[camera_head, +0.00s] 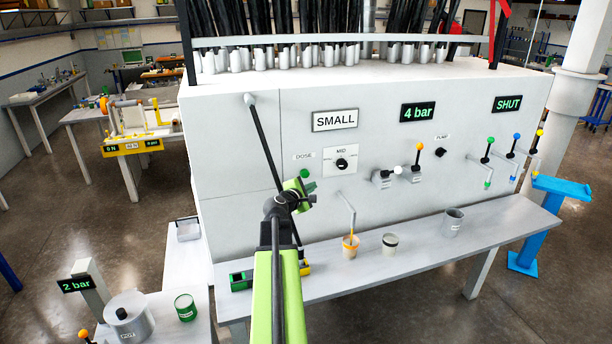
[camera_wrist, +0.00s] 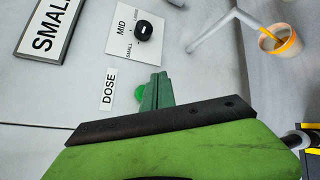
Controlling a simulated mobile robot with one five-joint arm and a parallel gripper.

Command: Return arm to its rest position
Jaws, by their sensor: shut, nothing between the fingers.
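My green arm reaches up from the bottom of the head view. My gripper (camera_head: 298,190) is shut and empty, in front of the white machine panel, close to the green DOSE button (camera_head: 305,173). In the wrist view the gripper's dark green fingers (camera_wrist: 156,92) are together beside the green button (camera_wrist: 140,94), under the DOSE label (camera_wrist: 109,89). I cannot tell whether the fingertips touch the panel. A cup with an orange rim (camera_head: 350,246) stands under the spout, with an orange stream or stick in it.
A second cup (camera_head: 390,244) and a grey metal cup (camera_head: 453,222) stand on the shelf (camera_head: 420,262). A selector knob (camera_head: 342,163) and several levers are on the panel. A pot (camera_head: 130,318) and green can (camera_head: 185,307) stand at lower left. Open floor (camera_head: 500,310) lies at lower right.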

